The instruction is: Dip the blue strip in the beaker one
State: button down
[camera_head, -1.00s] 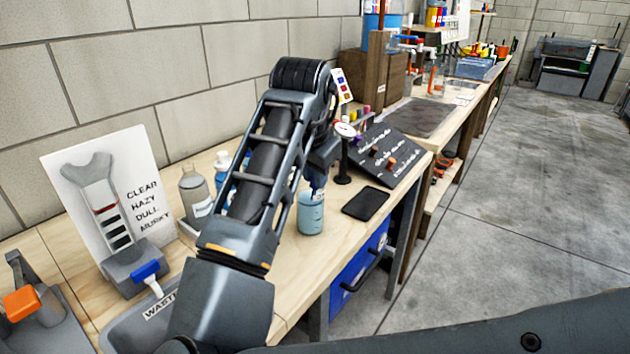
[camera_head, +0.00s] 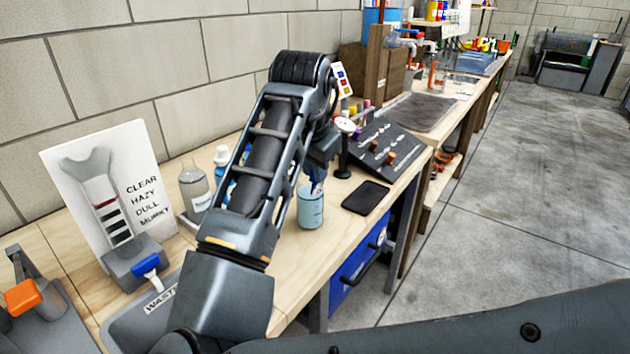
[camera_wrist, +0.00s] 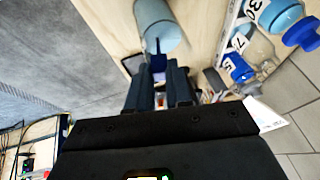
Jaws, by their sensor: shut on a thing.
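The beaker (camera_head: 310,212) stands upright on the bench, with pale blue liquid in it. It also shows at the top of the wrist view (camera_wrist: 158,28). My gripper (camera_wrist: 160,84) is shut on the blue strip (camera_wrist: 158,61), which points toward the beaker. In the head view the strip (camera_head: 316,187) is at the beaker's mouth, partly hidden by my arm. I cannot tell whether its tip touches the liquid. In the head view my gripper (camera_head: 318,166) is just above the beaker.
A black flat pad (camera_head: 366,198) lies right of the beaker. A dark sloped board (camera_head: 385,150) stands behind it. Bottles, including a clear one (camera_head: 194,188), stand left of my arm. A chart (camera_head: 105,180) and a waste tray (camera_head: 130,322) are at the left.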

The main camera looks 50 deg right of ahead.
dwell(0.6)
notch_tip(320, 180, up, 10)
jog(key=p, duration=0.9)
jog(key=shift+r, duration=0.25)
dwell(0.8)
notch_tip(320, 180, up, 5)
jog(key=p, duration=0.4)
dwell(0.5)
